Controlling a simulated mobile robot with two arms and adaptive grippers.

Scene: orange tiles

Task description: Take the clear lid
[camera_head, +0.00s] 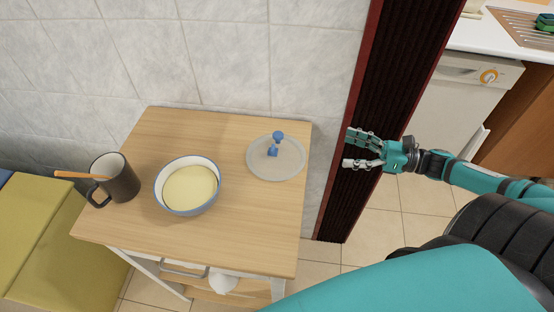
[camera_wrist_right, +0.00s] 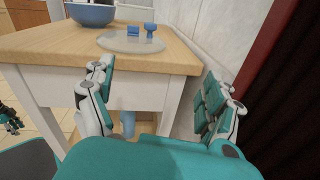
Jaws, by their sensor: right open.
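The clear lid (camera_head: 258,168) lies flat at the right side of the wooden table, with a blue knob (camera_head: 277,137) standing up from it. It also shows in the right wrist view (camera_wrist_right: 120,44), on the tabletop ahead of the fingers. My right gripper (camera_head: 347,149) is open and empty, to the right of the table and apart from the lid. In the right wrist view its fingers (camera_wrist_right: 158,92) are spread, with the table's side and corner between and beyond them.
A bowl (camera_head: 190,190) with pale yellow contents stands left of the lid on the table (camera_head: 240,228). A dark mug (camera_head: 123,184) with an orange-handled utensil is farther left. A tiled wall runs behind the table. A dark red-edged panel (camera_head: 382,75) stands close behind my right gripper.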

